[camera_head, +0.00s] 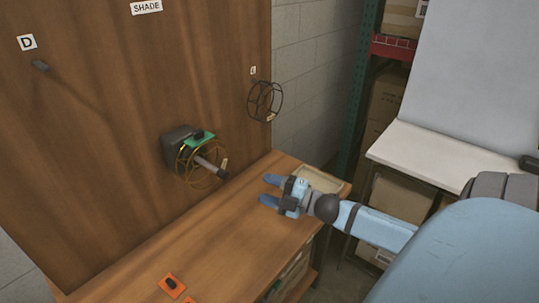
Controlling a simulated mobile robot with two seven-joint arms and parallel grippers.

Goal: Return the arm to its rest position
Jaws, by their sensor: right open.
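My right gripper (268,189) is open and empty over the right end of the wooden table, its blue fingers pointing left. My right arm comes in from the right. To its upper left, a lamp fixture (178,143) sticks out from the wooden board, with a brass wire ring frame (195,172) around its grey rod (211,167) and a green part on top. The gripper is apart from the fixture. A dark wire frame (265,101) hangs on the board's right edge. My left gripper is not in view.
A shallow tray (322,178) sits at the table's right end, behind my right gripper. An orange piece with a dark part (172,286) lies near the table's front. A peg (40,66) stands out under label D. The middle of the table (215,245) is clear.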

